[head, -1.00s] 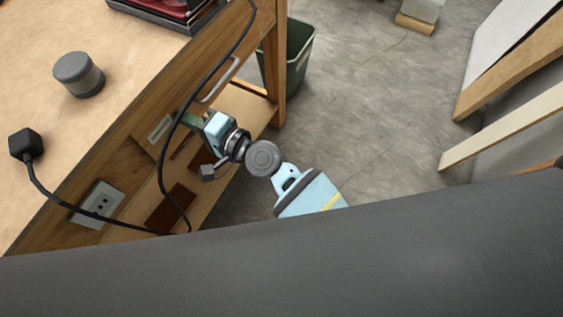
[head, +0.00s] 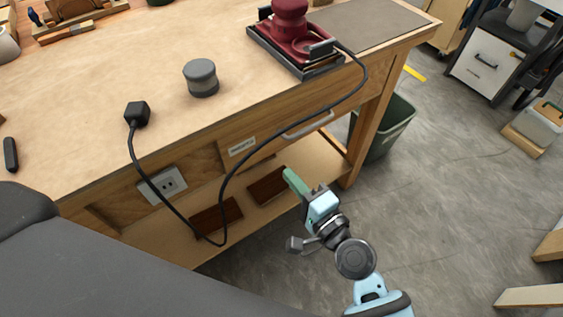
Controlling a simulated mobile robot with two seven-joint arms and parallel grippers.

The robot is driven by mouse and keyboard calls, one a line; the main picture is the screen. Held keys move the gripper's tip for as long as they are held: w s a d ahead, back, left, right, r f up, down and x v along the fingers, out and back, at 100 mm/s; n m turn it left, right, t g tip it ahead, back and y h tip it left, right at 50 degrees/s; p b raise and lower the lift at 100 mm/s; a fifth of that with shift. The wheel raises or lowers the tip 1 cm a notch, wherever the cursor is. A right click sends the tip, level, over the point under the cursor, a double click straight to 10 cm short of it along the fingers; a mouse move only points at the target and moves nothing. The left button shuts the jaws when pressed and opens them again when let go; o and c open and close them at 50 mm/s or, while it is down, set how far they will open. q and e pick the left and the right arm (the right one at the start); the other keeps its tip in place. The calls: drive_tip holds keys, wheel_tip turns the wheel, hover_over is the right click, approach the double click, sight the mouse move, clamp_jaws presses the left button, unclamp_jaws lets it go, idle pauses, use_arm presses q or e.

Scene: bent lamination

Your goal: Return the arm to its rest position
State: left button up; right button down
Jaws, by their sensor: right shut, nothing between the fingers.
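My right arm comes in from the lower right, light blue and grey, in front of the workbench (head: 95,60). Its right gripper (head: 296,184) points up and left, with green fingers close together and nothing held. It is beside the bench's front, by the lower shelf (head: 190,248), and appears apart from the bench; the exact gap is hard to judge. My left gripper is out of view.
A red sander (head: 290,28) sits in a dark tray on the bench. Its black cable hangs down the bench front near my gripper, with a plug (head: 137,113) on the top. A grey cylinder (head: 201,78) stands nearby. A green bin (head: 385,130) is on the floor.

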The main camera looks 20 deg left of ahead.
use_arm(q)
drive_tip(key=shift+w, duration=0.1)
use_arm(e)
drive_tip(key=shift+v, duration=1.95)
